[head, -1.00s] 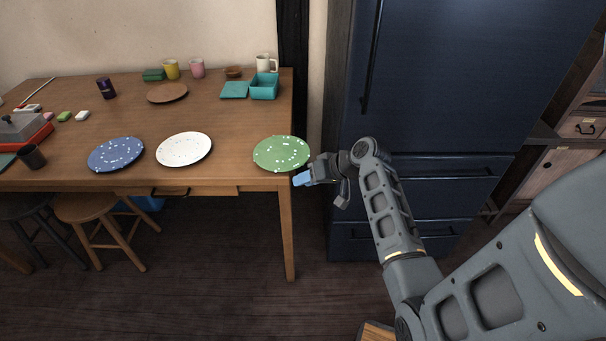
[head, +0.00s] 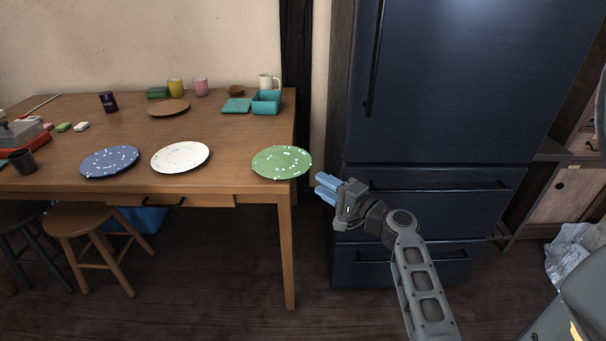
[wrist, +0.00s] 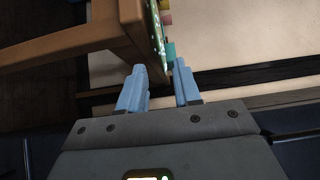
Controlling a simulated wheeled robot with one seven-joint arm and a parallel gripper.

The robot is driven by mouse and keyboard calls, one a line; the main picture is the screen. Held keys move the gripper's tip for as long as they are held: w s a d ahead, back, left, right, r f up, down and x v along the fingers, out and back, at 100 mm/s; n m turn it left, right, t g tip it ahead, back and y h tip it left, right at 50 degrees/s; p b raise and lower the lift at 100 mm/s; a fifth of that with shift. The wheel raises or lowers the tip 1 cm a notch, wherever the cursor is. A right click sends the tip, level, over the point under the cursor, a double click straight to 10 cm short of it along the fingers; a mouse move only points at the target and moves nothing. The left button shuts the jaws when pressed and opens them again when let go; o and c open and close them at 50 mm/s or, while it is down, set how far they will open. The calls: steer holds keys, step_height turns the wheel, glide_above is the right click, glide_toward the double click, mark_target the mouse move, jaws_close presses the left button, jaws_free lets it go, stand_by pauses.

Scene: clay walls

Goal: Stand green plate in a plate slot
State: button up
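The green plate (head: 282,162) with pale specks lies flat at the table's near right corner, its right rim sticking out past the table edge. In the wrist view the plate (wrist: 156,28) shows nearly edge-on, ahead of the fingers. My gripper (head: 321,186) is just right of the plate and a little apart from it, pointing towards the table. Its two blue fingers (wrist: 159,66) are spread with nothing between them. I cannot make out a plate slot in these views.
A white plate (head: 181,157) and a blue plate (head: 110,161) lie left on the wooden table (head: 215,140). A teal box (head: 266,103) and mugs stand at the back. Stools (head: 92,225) stand below. The dark blue fridge (head: 440,100) is close behind my gripper.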

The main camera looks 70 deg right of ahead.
mark_target(303, 173)
steer(key=shift+b+x, duration=0.3)
steer(key=shift+x, duration=3.2)
jaws_close()
steer(key=shift+r, duration=0.1)
step_height(303, 173, up, 3)
steer(key=shift+f+p, duration=0.2)
steer(key=shift+p, duration=0.95)
steer(key=shift+f, duration=0.1)
steer(key=s+a+r+p, duration=0.1)
steer(key=s+a+r, duration=0.1)
steer(key=s, duration=0.4)
steer(key=s+a+r+p, duration=0.1)
steer(key=s+a+r, duration=0.2)
steer(key=s, duration=0.4)
steer(key=shift+a+p, duration=0.25)
steer(key=shift+p, duration=0.1)
